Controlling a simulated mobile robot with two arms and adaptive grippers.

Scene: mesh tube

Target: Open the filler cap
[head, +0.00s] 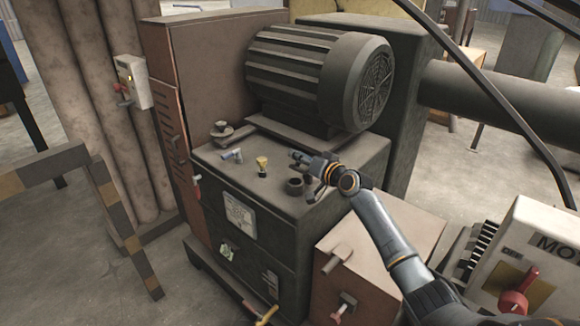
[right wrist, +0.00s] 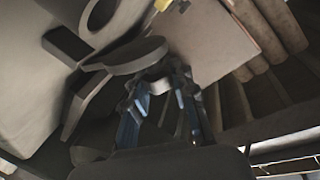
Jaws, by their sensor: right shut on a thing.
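The filler neck (head: 294,187) is a dark ring on top of the dark tank, with its round mouth bare. In the right wrist view its open ring (right wrist: 98,14) shows at the upper left. The filler cap (right wrist: 124,56) is a dark disc, tilted up beside the ring on a dark bracket (right wrist: 82,103). My right gripper (head: 304,159) reaches over the tank top from the right, just behind and above the neck. In the right wrist view its blue fingers (right wrist: 160,82) are closed at the cap's edge. The exact contact is partly hidden. My left gripper is out of view.
A large ribbed motor (head: 318,80) stands behind the tank (head: 240,180). A yellow knob (head: 262,162) and a blue-handled valve (head: 232,155) stand left of the neck. A brown box (head: 375,245) and a motor control box (head: 525,255) with a red lever are at the right.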

